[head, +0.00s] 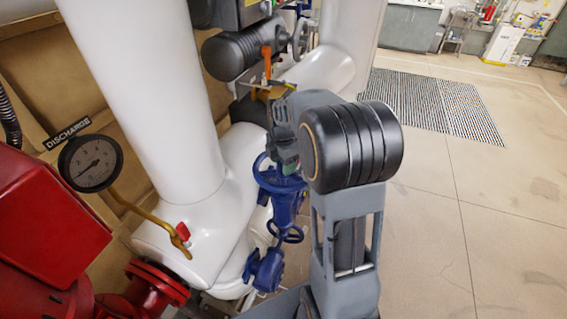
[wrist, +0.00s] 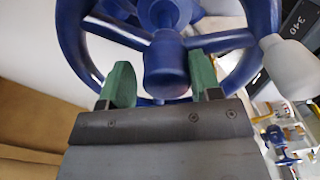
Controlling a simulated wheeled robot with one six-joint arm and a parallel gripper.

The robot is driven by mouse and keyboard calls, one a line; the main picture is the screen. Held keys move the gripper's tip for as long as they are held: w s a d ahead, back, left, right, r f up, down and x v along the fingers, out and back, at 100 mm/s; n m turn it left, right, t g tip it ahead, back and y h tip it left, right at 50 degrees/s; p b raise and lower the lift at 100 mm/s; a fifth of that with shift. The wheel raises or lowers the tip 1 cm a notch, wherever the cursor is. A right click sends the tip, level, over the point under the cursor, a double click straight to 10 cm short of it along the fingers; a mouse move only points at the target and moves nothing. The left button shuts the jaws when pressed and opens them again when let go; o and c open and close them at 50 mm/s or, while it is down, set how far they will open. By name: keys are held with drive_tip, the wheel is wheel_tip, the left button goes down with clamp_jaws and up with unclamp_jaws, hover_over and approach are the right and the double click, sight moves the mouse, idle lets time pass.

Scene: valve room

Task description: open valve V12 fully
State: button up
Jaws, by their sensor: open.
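A blue valve with a round handwheel (head: 279,176) stands beside the white pipes in the head view. In the wrist view the blue handwheel (wrist: 262,65) fills the top, with thick spokes and a central hub (wrist: 166,68). No label V12 is readable.
A dial gauge (head: 90,163) marked DISCHARGE and red machinery (head: 50,220) are at left. Large white pipes (head: 150,90) run behind the valve. An orange lever (head: 266,62) is above. Open floor (head: 470,220) lies to the right.

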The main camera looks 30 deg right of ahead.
drive_tip(key=shift+s+f, duration=0.3)
drive_tip(key=shift+f, duration=0.05)
wheel_tip(320, 180, up, 7)
drive_tip(key=p, duration=0.4)
drive_tip(key=shift+p, duration=0.35)
drive_tip(key=m, duration=0.7)
drive_tip(key=shift+m, duration=0.4)
drive_tip(key=shift+f+b, duration=2.35)
drive_tip(key=shift+f, duration=0.75)
drive_tip(key=shift+s+f, duration=0.1)
drive_tip(key=shift+f, duration=0.1)
